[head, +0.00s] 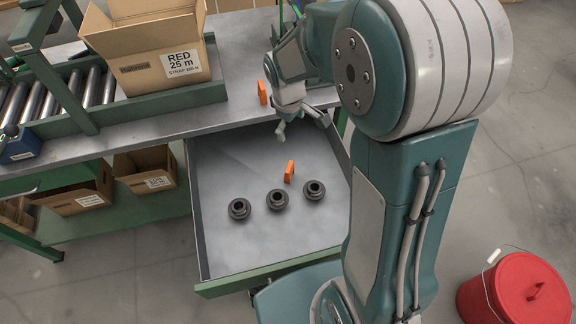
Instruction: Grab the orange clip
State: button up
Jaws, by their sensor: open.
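One orange clip (290,172) stands upright in the open grey drawer (225,175), just behind several dark spools. A second orange clip (262,92) stands on the grey bench top (235,108), near its front edge. My gripper (302,124) points down near the bench's front edge, over the back of the drawer. Its fingers are spread, with nothing between them. In the picture it is above the drawer clip and to the right of and below the bench clip, apart from both. I cannot tell its exact height.
Dark spools (277,199) sit in a row across the drawer. An open cardboard box (150,55) stands on the bench by a roller conveyor (85,88). More boxes (146,171) sit on the lower shelf. A red lidded bucket (515,290) is on the floor at right.

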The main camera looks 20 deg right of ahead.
aim_at(289, 166)
jog(key=w+f+n, duration=0.1)
jog(key=f, duration=0.7)
jog(key=w+f+n+g, duration=0.1)
jog(key=f, duration=0.7)
jog(key=w+f+n+g, duration=0.1)
jog(key=f, duration=0.8)
jog(key=shift+d+n+h, duration=0.3)
jog(key=shift+c, duration=0.3)
jog(key=c, duration=0.8)
